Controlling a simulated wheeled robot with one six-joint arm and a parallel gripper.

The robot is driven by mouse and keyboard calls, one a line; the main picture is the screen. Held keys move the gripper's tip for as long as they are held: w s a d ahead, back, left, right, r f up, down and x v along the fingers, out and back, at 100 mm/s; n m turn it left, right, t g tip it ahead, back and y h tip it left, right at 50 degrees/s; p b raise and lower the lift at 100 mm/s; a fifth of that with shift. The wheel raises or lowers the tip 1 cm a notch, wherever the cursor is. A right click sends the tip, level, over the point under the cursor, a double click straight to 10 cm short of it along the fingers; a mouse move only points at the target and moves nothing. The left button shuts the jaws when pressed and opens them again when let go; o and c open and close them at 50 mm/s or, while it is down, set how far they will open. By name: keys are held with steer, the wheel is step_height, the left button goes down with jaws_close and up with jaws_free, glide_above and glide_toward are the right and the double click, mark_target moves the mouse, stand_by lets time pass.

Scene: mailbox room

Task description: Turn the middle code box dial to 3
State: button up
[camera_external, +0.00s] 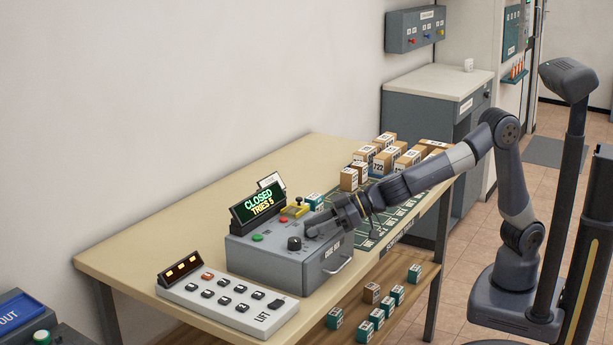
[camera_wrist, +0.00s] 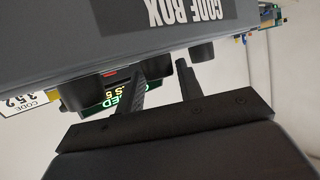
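The grey code box (camera_external: 283,265) stands on the table, with a sign reading "CLOSED TRIES 5" (camera_external: 257,204) behind it. One dark dial (camera_external: 294,243) shows near its left front corner. My gripper (camera_external: 322,224) is low over the box's top, to the right of that dial, and hides what is beneath it. In the wrist view, the code box label is upside down at the top. My gripper's two fingers (camera_wrist: 161,66) are apart. A dark dial (camera_wrist: 163,88) shows between and behind them, with other dials to either side. Contact and the dial's setting cannot be told.
The white lift keypad (camera_external: 228,301) lies left of the box. Brown parcels (camera_external: 382,160) stand on the table's far end. Teal and brown small boxes (camera_external: 377,317) sit on the lower shelf. A yellow part (camera_external: 296,209) and a red button stand at the box's back.

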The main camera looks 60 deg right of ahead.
steer(key=o, duration=0.3)
steer(key=v, duration=1.1)
steer(key=shift+b, duration=0.4)
steer(key=shift+w+a, duration=0.1)
steer(key=shift+p+x, duration=0.35)
steer(key=shift+x, duration=5.05)
